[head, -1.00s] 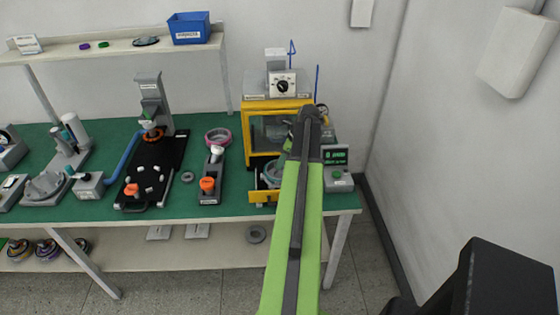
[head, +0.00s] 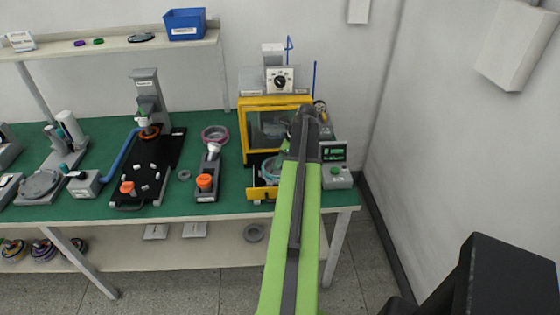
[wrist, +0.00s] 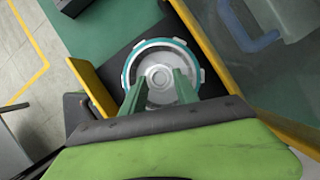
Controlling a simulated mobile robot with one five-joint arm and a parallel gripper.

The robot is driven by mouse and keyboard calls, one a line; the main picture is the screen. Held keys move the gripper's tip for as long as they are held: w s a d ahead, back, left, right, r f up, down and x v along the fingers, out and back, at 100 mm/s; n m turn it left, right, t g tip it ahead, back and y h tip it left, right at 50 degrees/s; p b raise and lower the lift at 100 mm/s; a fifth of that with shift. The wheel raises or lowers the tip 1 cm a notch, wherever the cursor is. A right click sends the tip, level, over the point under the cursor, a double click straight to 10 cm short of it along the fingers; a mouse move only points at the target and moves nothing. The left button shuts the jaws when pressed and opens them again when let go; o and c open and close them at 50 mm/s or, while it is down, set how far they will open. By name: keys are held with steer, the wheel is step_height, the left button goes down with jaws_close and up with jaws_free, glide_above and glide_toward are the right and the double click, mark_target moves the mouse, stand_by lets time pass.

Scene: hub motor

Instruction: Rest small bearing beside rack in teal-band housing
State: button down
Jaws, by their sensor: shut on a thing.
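The teal-band housing (wrist: 134,62) is a round silver part with a teal rim, seen from above in the wrist view. It sits at the yellow-framed cabinet (head: 243,128), and its edge shows in the head view (head: 267,170). My gripper (wrist: 160,76) points down into the housing's open middle. Its two green fingers are shut on a small light-grey ring, which looks like the small bearing (wrist: 160,77). I cannot tell whether the bearing touches the housing floor. In the head view my arm hides the fingers.
A grey box with a green display (head: 336,175) is at the right.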

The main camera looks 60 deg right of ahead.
steer(key=shift+f, duration=0.1)
steer(key=shift+f+b, duration=0.6)
steer(key=shift+f+b, duration=0.5)
steer(key=shift+f, duration=0.1)
stand_by(0.9)
stand_by(0.7)
steer(key=c, duration=0.9)
jaws_free()
steer(key=shift+o, duration=0.2)
